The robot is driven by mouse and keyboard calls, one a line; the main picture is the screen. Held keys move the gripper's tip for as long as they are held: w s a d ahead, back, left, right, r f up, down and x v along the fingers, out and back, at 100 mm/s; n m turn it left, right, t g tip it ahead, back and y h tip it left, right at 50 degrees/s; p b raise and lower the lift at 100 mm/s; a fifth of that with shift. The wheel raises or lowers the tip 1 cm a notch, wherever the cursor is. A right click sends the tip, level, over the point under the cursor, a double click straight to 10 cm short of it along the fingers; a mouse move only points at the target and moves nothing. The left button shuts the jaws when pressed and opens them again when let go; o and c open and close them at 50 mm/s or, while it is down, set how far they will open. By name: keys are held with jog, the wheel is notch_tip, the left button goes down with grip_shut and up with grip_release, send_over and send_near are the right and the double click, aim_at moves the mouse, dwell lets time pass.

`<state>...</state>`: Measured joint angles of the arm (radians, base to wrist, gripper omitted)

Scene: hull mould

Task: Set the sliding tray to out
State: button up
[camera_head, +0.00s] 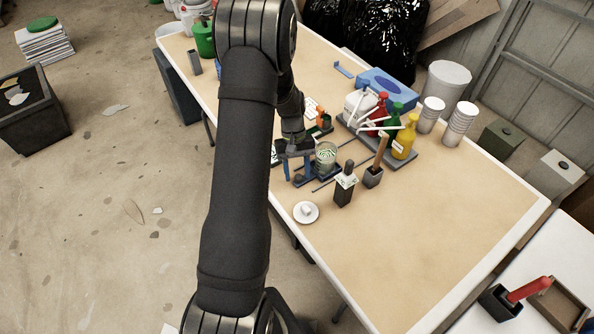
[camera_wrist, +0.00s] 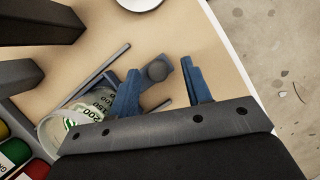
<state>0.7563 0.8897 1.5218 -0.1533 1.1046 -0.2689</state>
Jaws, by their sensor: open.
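The sliding tray (camera_head: 325,174) is a small dark platform near the table's left edge, with a clear jar (camera_head: 326,157) holding a green-and-white printed label standing on it. Two thin dark rails run beside the tray; one rail (camera_wrist: 95,75) shows clearly in the wrist view. My gripper (camera_head: 297,179) has two blue fingers pointing down at the knob. In the wrist view my gripper (camera_wrist: 160,67) is open, one finger on each side of the knob, with gaps visible.
A white saucer (camera_head: 306,212), a dark block with a tool (camera_head: 345,185) and a hammer in a holder (camera_head: 377,160) stand close by. Behind is a grey rack with bottles, including a yellow bottle (camera_head: 405,140). The table's front right is clear.

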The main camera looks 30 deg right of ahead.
jog(key=shift+f, duration=0.1)
grip_shut()
jog(key=shift+a, duration=1.7)
grip_release()
